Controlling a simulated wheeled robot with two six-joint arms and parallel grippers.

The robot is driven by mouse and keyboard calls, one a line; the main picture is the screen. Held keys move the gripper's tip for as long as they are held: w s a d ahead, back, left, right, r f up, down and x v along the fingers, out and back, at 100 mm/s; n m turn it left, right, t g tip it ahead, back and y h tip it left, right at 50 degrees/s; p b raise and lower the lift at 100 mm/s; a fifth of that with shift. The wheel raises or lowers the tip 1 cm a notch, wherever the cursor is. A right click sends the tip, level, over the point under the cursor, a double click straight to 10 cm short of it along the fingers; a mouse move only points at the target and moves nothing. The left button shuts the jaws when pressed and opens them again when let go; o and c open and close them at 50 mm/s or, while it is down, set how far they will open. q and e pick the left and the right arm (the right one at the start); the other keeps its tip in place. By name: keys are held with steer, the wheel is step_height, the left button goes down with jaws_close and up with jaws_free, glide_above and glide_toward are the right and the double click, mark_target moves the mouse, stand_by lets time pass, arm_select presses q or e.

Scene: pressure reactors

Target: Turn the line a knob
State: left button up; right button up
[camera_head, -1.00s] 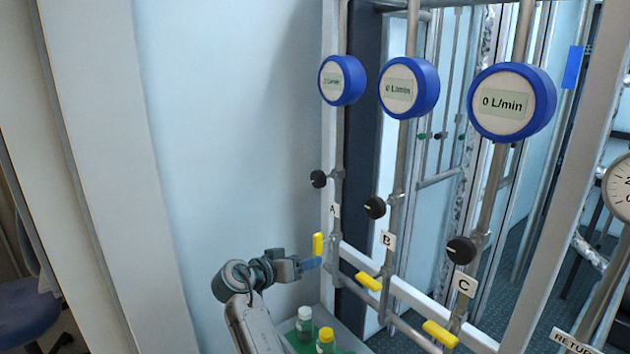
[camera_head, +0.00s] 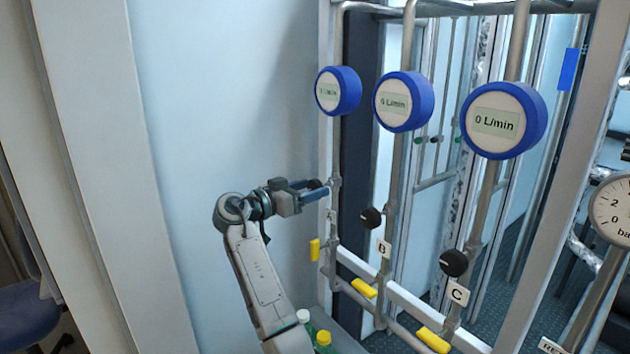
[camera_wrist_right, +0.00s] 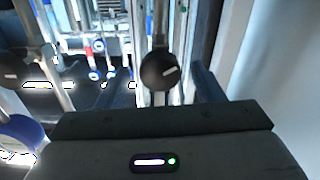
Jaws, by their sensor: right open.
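The black line A knob (camera_head: 314,184) sits on the leftmost pipe, partly hidden by my right gripper (camera_head: 319,188). That gripper is open, with its blue fingers pointing right and reaching to the knob. In the right wrist view the knob (camera_wrist_right: 158,71) is round and black with a white pointer mark, in front of the gripper's housing and between the fingers. I cannot tell whether the fingers touch it. My left gripper is not in view.
Line B knob (camera_head: 370,218) and line C knob (camera_head: 454,263) are to the right. Blue-rimmed flow meters (camera_head: 338,91) are above. Yellow valve handles (camera_head: 363,288) are below.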

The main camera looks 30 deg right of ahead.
steer(key=shift+w+d, duration=0.1)
steer(key=shift+d, duration=0.95)
steer(key=c, duration=1)
steer(key=shift+o, duration=0.2)
